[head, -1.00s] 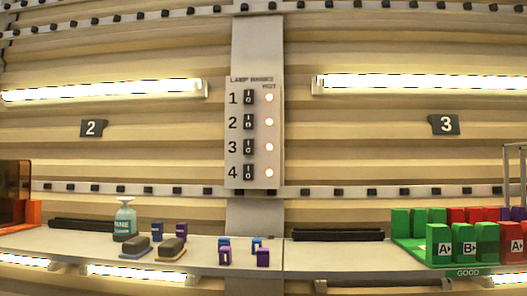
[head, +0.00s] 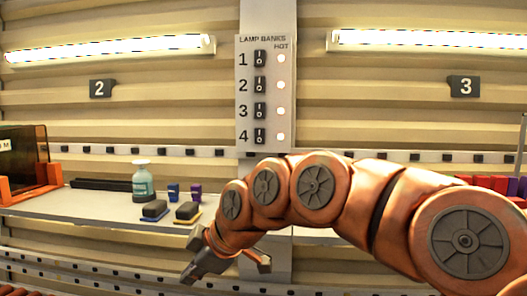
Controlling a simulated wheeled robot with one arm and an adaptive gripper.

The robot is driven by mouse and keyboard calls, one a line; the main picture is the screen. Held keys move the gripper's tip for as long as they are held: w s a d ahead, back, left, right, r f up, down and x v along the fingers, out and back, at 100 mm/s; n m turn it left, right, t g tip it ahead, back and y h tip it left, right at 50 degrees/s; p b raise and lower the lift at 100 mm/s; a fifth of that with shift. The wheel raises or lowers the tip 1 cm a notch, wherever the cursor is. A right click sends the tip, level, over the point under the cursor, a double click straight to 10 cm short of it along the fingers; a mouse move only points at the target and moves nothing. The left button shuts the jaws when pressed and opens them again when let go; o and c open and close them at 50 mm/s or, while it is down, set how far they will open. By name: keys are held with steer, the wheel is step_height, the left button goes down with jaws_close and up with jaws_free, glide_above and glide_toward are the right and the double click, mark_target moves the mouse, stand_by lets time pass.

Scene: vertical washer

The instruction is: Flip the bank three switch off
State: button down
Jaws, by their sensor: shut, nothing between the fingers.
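The lamp banks panel (head: 263,92) is a pale plate on the wall post in the head view, with rows numbered 1 to 4. The bank three switch (head: 260,111) is a small black rocker in the third row, with a lit indicator (head: 281,111) to its right. The rocker's exact tilt is too small to tell. My arm reaches in from the right below the panel. My gripper (head: 228,273) is low in front of the shelf, well below and left of the switch, shut and empty. It touches nothing that I can see.
Switches 1, 2 and 4 sit close above and below, their indicators lit. Lit lamps (head: 110,48) hang either side.

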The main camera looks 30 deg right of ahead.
steer(key=w+d+r+n+t+p, duration=0.1)
steer(key=w+d+r+t, duration=0.15)
steer(key=r, duration=0.45)
steer(key=w+d+r+n+t+p, duration=0.1)
steer(key=w+d+r+n+p, duration=0.2)
steer(key=r, duration=0.4)
steer(key=w+d+r+t+h+p, duration=0.1)
steer(key=d+r+t, duration=0.2)
steer(key=d+r, duration=0.5)
steer(key=w+d+r+t+h+p, duration=0.1)
steer(key=d+r+t+p, duration=0.1)
steer(key=d+r, duration=0.6)
steer(key=d+t, duration=0.1)
steer(key=d, duration=0.5)
steer(key=shift+w+d+n+h, duration=0.15)
steer(key=shift+d+n+h, duration=0.15)
steer(key=shift+d+n, duration=0.1)
steer(key=p, duration=0.4)
glide_toward(255, 115)
steer(key=w+a, duration=0.2)
steer(key=a, duration=0.1)
steer(key=w+d+p, duration=0.2)
steer(key=w, duration=0.1)
steer(key=shift+f, duration=0.1)
steer(key=shift+w+d+f+p, duration=0.25)
steer(key=shift+w+d+p, duration=0.1)
steer(key=shift+w, duration=0.1)
